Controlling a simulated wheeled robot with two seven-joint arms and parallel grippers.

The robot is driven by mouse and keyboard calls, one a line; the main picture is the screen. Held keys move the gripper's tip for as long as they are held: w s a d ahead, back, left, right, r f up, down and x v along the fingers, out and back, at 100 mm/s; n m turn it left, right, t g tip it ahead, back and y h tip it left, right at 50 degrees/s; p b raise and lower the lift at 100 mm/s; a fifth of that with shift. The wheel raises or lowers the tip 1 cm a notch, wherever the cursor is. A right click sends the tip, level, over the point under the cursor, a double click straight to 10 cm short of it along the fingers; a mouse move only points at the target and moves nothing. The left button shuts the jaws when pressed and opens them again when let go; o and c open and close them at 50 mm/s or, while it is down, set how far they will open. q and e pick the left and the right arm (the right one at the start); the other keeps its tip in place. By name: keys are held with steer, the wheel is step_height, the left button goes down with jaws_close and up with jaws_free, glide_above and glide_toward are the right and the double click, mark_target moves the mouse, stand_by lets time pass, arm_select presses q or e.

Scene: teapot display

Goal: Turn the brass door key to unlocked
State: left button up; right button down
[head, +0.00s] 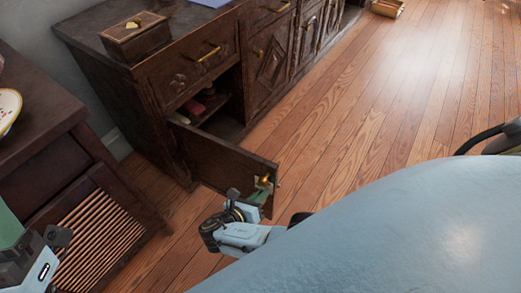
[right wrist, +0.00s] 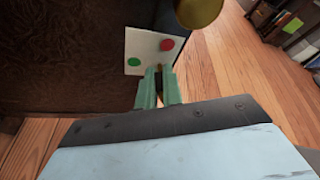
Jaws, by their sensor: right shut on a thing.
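The cabinet door (head: 222,165) stands open. A brass knob (head: 264,181) is at its free end and shows large at the top of the right wrist view (right wrist: 198,10). Beside it in that view is a white plate (right wrist: 142,46) with a red dot at upper right and a green dot at lower left. My right gripper (right wrist: 158,84) is shut on the brass key (right wrist: 159,69) at the plate's lower edge. The fingers hide most of the key, and I cannot tell which dot it points to. My left gripper (head: 48,255) is at the lower left, away from the door; its jaws are unclear.
The dark carved cabinet (head: 160,85) carries a wooden box (head: 135,35) on top. Items lie inside the open compartment (head: 205,108). A second dark cabinet with a slatted front (head: 95,225) stands at the left. The wooden floor (head: 400,90) to the right is mostly clear.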

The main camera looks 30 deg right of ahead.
steer(key=shift+f+n+g+h, duration=0.1)
steer(key=shift+n+g+h, duration=0.2)
steer(key=shift+n, duration=0.2)
steer(key=c, duration=1.5)
jaws_free()
steer(key=shift+c, duration=0.2)
steer(key=v, duration=0.7)
steer(key=shift+a, duration=0.3)
